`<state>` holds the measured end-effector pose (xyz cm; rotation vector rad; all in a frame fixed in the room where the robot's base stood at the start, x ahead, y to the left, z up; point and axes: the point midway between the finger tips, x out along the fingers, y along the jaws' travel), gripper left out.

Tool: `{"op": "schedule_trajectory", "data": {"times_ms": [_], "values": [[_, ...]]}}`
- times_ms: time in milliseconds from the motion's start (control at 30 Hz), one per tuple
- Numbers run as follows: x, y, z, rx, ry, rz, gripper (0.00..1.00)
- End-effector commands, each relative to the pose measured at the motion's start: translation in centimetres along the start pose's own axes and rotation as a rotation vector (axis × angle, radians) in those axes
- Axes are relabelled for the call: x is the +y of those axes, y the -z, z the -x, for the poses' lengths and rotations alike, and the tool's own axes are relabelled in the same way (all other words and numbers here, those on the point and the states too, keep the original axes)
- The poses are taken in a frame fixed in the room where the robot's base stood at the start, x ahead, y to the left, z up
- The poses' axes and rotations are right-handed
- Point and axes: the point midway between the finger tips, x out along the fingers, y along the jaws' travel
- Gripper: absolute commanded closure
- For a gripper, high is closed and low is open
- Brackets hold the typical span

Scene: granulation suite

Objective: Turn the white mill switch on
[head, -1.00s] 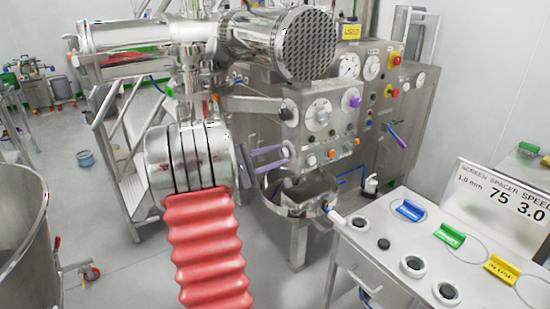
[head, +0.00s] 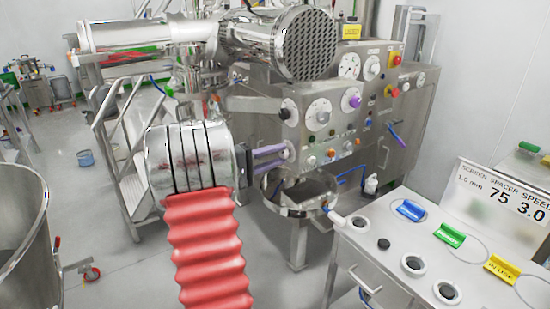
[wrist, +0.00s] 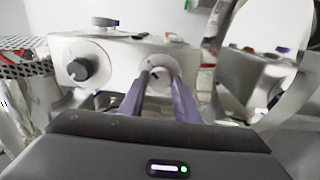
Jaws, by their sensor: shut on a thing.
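The white mill switch (wrist: 157,74) is a small pale knob on a round plate on the front of the steel control panel (head: 325,115). In the wrist view it sits between the purple fingertips of my gripper (wrist: 159,80), which is shut on it. In the head view my gripper (head: 283,155) reaches right from the wrist to the panel's lower left corner, and its fingertips cover much of the switch. Which way the switch is turned cannot be read clearly.
A black knob (wrist: 78,69) sits left of the switch in the wrist view. A steel bowl (head: 297,205) hangs below the panel.

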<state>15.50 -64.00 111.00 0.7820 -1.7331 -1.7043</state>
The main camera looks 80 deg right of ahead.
Motion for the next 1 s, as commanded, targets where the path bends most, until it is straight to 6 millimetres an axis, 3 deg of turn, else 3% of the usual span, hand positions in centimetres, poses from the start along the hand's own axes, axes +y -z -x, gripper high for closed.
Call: {"op": "schedule_trajectory", "data": {"times_ms": [267,300,533,833,1000], "values": [[-0.2,-0.2,-0.1,-0.004,0.004,0.001,0.93],[-0.2,-0.2,-0.1,-0.004,0.004,0.001,0.69],[-0.2,-0.1,-0.1,-0.003,0.003,0.001,0.53],[-0.1,0.0,0.1,-0.001,0.002,0.001,0.52],[-0.1,0.0,1.2,0.0,0.002,0.001,0.52]]}}
